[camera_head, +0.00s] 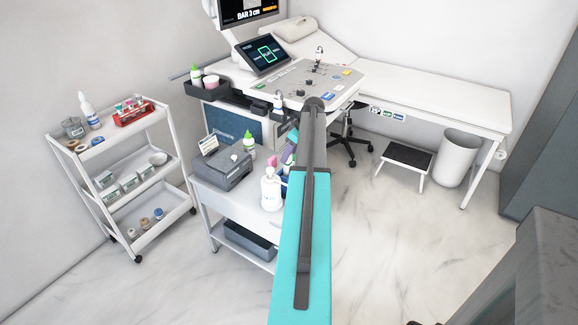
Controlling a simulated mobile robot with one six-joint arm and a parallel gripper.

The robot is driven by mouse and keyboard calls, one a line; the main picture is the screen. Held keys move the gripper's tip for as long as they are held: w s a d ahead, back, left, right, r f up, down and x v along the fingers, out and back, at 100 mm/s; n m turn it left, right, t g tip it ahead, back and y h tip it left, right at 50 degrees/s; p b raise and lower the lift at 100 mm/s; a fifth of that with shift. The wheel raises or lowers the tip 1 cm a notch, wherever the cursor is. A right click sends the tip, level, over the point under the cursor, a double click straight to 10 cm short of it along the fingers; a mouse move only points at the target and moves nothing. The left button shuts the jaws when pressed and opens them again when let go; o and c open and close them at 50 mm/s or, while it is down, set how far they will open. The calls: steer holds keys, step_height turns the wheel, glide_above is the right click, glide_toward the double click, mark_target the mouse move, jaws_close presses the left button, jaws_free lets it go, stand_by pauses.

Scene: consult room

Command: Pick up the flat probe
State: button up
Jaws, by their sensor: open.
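The ultrasound console (285,88) stands at the back, with a tilted touch screen and a keypad. A small white-and-dark probe-like item (277,103) stands upright at the console's front left edge. A similar small item (318,55) stands at the console's back. Both are too small for me to tell which, if either, is the flat probe. My teal and dark grey arm runs up the middle and covers part of the console's front and the low cart. My gripper's fingers do not show.
A low cart (232,203) with a grey printer (221,160) and a white bottle (271,188) stands left of my arm. A white shelf trolley (128,177) is farther left. An exam bed (430,93), step stool (405,161) and bin (457,158) are right.

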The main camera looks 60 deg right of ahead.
steer(key=shift+f, duration=0.1)
stand_by(0.3)
steer(key=shift+a+p+x, duration=0.15)
steer(key=shift+p+x, duration=0.15)
steer(key=shift+x, duration=1)
steer(key=shift+a+p+x, duration=0.15)
steer(key=shift+p+x, duration=0.15)
steer(key=shift+x, duration=1)
steer(key=c, duration=0.9)
